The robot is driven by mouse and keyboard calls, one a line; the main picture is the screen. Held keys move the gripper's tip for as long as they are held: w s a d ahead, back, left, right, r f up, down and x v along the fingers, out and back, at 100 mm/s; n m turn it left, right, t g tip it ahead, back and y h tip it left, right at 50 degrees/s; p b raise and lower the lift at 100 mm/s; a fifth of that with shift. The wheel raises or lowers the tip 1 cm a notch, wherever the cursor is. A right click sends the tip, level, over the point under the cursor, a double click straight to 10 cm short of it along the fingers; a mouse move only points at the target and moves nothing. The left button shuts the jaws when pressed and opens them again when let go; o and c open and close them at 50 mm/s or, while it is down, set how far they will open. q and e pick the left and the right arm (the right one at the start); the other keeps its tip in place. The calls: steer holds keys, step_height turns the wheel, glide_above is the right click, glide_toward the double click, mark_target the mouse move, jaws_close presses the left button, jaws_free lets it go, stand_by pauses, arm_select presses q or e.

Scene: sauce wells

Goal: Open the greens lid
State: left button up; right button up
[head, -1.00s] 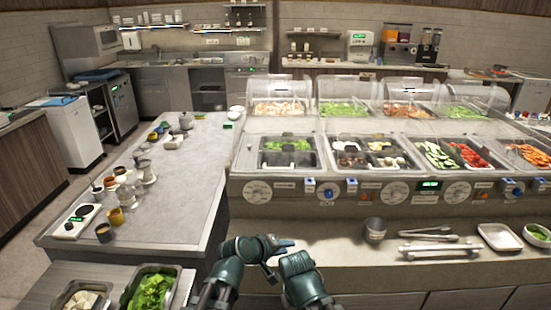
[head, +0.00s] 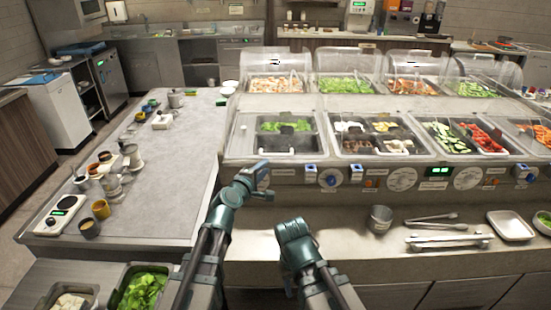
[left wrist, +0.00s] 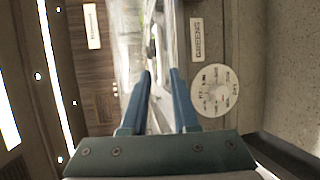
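The greens well holds green leaves (head: 285,127) at the left end of the front row, with a clear, shut-looking lid (head: 290,151) whose pale bar shows at the front. My left gripper (head: 262,172) is at the counter front, just left of and below that bar. In the left wrist view its two blue fingers (left wrist: 160,88) are apart, with bright, clear surfaces beyond them. A label reading GREENS (left wrist: 196,40) and a round dial (left wrist: 215,90) are right of the fingers. Contact with the lid cannot be told. My right gripper (head: 292,230) is low before the counter; its fingers are hidden.
Several food wells with clear covers run to the right and behind. Tongs (head: 445,240), a metal cup (head: 380,218) and a white tray (head: 511,225) lie on the front ledge. A grey table (head: 170,180) with cups and a scale (head: 60,212) stands left.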

mark_target(277, 155)
arm_select(q)
steer(key=b+x, duration=0.1)
steer(key=x, duration=0.9)
steer(key=shift+b, duration=0.3)
jaws_close()
stand_by(1.0)
